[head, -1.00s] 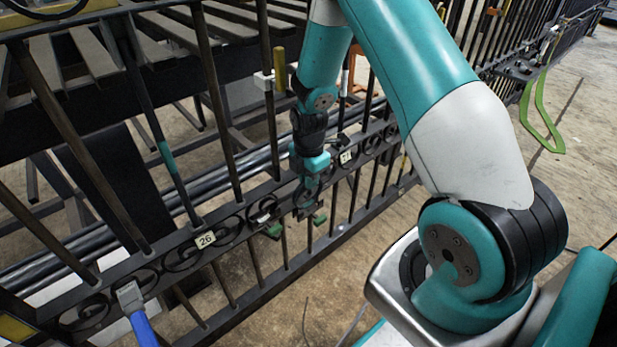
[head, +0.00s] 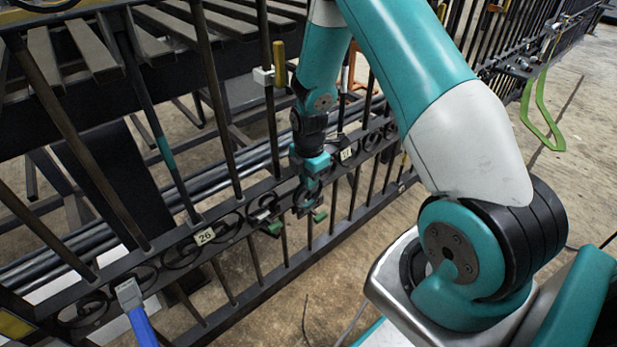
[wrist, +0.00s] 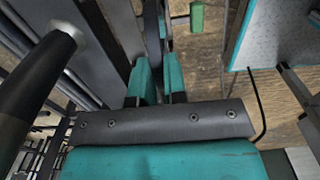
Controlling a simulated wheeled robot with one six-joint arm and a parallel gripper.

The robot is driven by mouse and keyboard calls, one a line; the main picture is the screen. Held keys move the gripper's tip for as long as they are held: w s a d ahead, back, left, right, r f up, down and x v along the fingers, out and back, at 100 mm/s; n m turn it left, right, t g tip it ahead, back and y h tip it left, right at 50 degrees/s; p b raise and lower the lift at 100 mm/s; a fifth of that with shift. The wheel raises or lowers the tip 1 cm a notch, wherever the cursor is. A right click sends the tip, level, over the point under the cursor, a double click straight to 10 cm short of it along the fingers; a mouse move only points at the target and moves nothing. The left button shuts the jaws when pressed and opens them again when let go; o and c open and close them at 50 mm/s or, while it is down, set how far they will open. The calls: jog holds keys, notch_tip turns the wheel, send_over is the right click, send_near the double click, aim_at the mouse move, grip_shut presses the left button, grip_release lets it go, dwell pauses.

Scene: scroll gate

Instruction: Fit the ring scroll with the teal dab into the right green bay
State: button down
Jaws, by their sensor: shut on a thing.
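My gripper (head: 306,189) is at the gate's lower scroll band, pointing down, between the number 26 plate and another number plate. It is shut on a dark piece, taken to be the ring scroll (head: 302,209); its outline blends with the ironwork. In the wrist view my fingers (wrist: 159,82) are close together with a thin dark edge between them. A small teal patch (wrist: 162,27) shows just beyond them. Green blocks show low at the band, one left (head: 274,228) and one right (head: 320,216) of the piece. I cannot tell whether the piece touches the band.
The dark gate (head: 240,222) runs diagonally, with upright bars close around my arm. A blue-handled tool (head: 138,316) is at the band on the left. A green loop (head: 541,115) hangs at the far right. Bare floor lies in front.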

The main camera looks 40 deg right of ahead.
jog(key=shift+f+b, duration=0.35)
jog(key=shift+f, duration=0.35)
dwell(0.5)
jog(key=c, duration=1.1)
grip_release()
notch_tip(320, 180, up, 12)
jog(key=p, duration=0.3)
